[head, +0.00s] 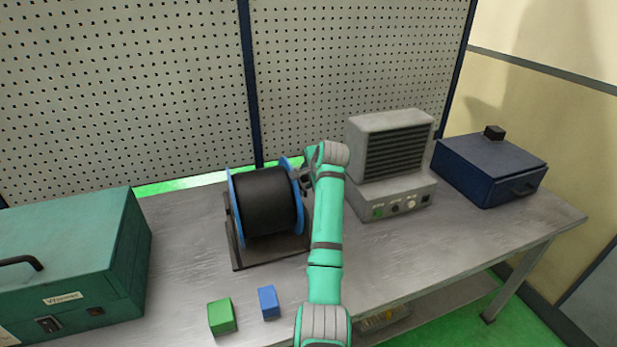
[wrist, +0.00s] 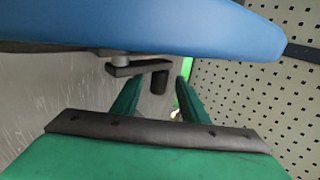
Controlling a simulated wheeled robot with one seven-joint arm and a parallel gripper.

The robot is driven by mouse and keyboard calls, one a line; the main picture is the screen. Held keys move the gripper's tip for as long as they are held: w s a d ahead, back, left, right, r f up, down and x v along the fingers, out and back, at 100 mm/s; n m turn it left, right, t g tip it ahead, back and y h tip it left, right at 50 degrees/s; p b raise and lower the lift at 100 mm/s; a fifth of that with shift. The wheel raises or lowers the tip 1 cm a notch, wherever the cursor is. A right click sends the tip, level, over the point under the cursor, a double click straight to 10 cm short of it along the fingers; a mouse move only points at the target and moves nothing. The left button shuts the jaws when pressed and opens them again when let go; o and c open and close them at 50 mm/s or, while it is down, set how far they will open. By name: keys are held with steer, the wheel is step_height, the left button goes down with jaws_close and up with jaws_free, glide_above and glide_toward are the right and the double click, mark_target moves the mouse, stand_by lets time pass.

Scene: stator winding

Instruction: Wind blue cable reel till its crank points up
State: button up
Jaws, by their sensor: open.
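The blue cable reel (head: 236,212) stands on the workbench in a dark frame, with black cable wound between blue flanges. In the wrist view its blue flange (wrist: 190,25) fills the top. The dark crank (wrist: 135,68) runs from the flange's hub toward the right of that picture, the pegboard side, and ends in a dark handle (wrist: 158,82). My gripper (wrist: 161,88) is open, its two green fingers on either side of the handle; I cannot tell if they touch it. In the head view my arm hides the crank, and my gripper is at the reel's right side.
The workbench (head: 190,210) also holds a green case (head: 70,260) at left, green (head: 222,317) and blue (head: 269,302) blocks in front, a grey vented unit (head: 390,165) close right of my arm, and a dark blue box (head: 490,170). A pegboard (head: 120,90) stands behind.

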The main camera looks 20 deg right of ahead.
steer(key=shift+d, duration=0.1)
jaws_close()
steer(key=shift+r, duration=0.1)
steer(key=shift+d+r, duration=0.1)
steer(key=shift+d, duration=0.1)
steer(key=shift+r, duration=0.1)
steer(key=shift+s+d+t, duration=0.1)
steer(key=shift+t, duration=0.3)
